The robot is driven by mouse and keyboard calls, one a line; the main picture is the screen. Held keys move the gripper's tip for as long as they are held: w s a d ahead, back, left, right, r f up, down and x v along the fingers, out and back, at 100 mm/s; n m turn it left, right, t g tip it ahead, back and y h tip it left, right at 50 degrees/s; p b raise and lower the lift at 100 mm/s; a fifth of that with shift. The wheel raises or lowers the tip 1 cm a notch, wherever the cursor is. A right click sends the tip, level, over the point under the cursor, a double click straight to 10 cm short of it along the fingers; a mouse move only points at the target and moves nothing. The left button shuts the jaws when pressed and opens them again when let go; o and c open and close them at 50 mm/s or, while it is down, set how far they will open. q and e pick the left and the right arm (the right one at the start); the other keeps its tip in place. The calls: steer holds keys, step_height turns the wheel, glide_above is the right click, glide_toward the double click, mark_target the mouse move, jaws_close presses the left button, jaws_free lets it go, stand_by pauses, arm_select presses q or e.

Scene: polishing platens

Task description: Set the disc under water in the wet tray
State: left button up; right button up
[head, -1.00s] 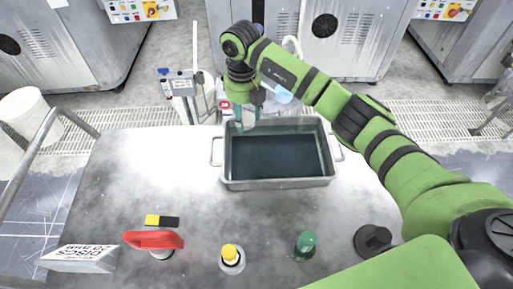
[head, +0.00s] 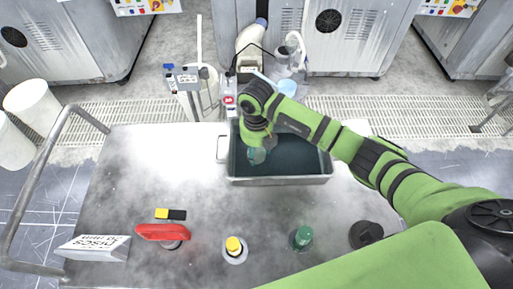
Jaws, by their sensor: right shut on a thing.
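The wet tray (head: 282,181) is a grey metal basin with side handles, filled with dark water, at the back middle of the table. My right gripper (head: 257,157) reaches down into the left part of the tray. Its teal fingers are at or near the water, and I cannot tell how deep they are. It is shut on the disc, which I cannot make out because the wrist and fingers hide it. My left gripper is not in view.
Along the table's front are a white label block (head: 95,248), a yellow-black block (head: 170,214), a red-handled tool (head: 162,232), yellow-topped (head: 234,247) and green-topped (head: 302,237) items, and a black knob (head: 366,234). A metal rail (head: 36,175) edges the left. The middle is clear.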

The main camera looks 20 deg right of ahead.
mark_target(256, 152)
steer(key=shift+f, duration=0.1)
steer(key=o, duration=1.2)
steer(key=shift+o, duration=0.2)
steer(key=shift+r, duration=0.35)
step_height(256, 152, up, 12)
steer(key=b, duration=0.2)
steer(key=shift+f, duration=0.2)
